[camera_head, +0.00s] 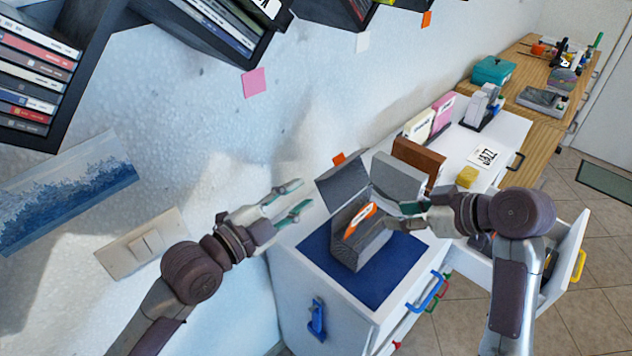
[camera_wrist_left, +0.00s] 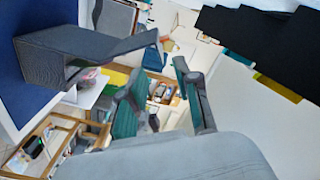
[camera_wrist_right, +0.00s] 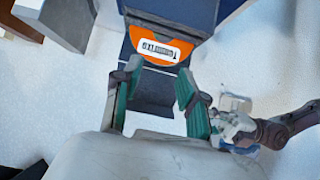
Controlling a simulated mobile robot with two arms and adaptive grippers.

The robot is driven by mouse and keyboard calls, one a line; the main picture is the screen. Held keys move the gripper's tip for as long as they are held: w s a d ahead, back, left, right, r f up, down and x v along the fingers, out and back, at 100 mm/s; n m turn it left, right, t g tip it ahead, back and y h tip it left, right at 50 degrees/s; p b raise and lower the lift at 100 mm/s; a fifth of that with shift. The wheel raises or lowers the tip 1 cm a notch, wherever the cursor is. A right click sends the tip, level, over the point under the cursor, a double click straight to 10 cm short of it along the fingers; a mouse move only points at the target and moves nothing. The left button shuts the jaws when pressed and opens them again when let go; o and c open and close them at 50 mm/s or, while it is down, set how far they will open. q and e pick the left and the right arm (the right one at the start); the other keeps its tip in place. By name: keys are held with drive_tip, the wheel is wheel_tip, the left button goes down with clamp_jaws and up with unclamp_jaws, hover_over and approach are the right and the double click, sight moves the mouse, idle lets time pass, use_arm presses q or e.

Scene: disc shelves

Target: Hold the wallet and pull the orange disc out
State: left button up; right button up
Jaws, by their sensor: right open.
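The wallet is a grey open case (camera_head: 362,240) on the blue mat (camera_head: 318,246) on the white cabinet top, its flap raised at the back. The orange disc (camera_head: 358,221) sticks up out of it. In the right wrist view the disc (camera_wrist_right: 160,50) shows a white label and lies just beyond my fingertips. My right gripper (camera_head: 402,216) is open at the right side of the disc, with nothing seen between its fingers. My left gripper (camera_head: 298,198) is open and empty, left of the wallet and apart from it. The left wrist view also shows the wallet (camera_wrist_left: 75,55).
A grey block (camera_head: 398,178) and a brown block (camera_head: 420,158) stand behind the wallet. An open drawer (camera_head: 555,262) lies right of my right arm. Disc shelves (camera_head: 225,25) hang on the wall above. The mat's front is clear.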

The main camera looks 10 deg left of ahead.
sight(321, 180)
use_arm(q)
drive_tip(key=x, duration=0.6)
drive_tip(key=shift+d, duration=0.15)
clamp_jaws()
idle(0.9)
